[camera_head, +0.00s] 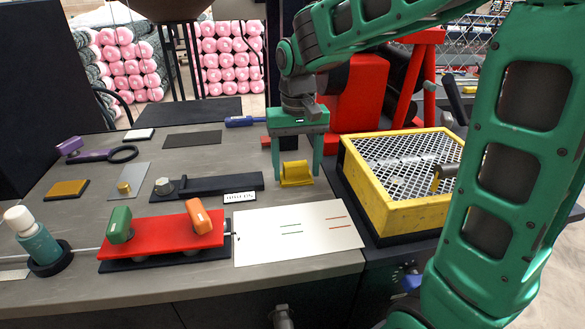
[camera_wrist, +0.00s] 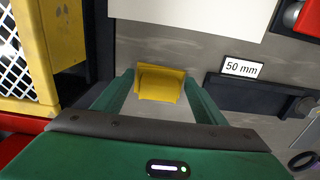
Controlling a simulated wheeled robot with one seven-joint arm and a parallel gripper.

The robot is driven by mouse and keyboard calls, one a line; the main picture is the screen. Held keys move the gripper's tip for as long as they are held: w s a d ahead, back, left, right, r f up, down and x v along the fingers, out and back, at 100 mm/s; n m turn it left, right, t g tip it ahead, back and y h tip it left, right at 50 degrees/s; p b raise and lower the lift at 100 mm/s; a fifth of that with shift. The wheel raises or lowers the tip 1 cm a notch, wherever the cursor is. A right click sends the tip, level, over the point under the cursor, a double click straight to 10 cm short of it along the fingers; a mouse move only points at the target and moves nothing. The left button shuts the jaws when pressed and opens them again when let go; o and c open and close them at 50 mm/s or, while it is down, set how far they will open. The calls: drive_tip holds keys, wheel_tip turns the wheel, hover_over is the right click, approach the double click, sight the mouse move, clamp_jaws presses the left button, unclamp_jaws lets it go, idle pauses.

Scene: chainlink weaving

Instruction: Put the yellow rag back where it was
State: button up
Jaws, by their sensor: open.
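The yellow rag (camera_head: 296,170) lies on the grey worktop, left of the yellow-framed mesh box. It looks folded, with a raised part at the back. In the wrist view the rag (camera_wrist: 160,82) shows between my two fingers. My gripper (camera_head: 298,177) is open and points down, with one finger on each side of the rag. In the wrist view my gripper (camera_wrist: 160,86) shows gaps between the fingers and the rag. Whether the fingertips touch the worktop is hard to tell.
The mesh box (camera_head: 390,205) stands close on the right. A white sheet (camera_head: 290,250) lies in front, with a red clamp bar (camera_head: 165,240) to its left. A "50 mm" label (camera_head: 240,197) and a dark bar (camera_head: 225,184) lie left of the rag. A dark flat mat (camera_head: 192,139) lies behind.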

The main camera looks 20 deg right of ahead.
sight(297, 167)
wheel_tip(297, 167, up, 12)
drive_tip(key=shift+f, duration=0.15)
idle(0.7)
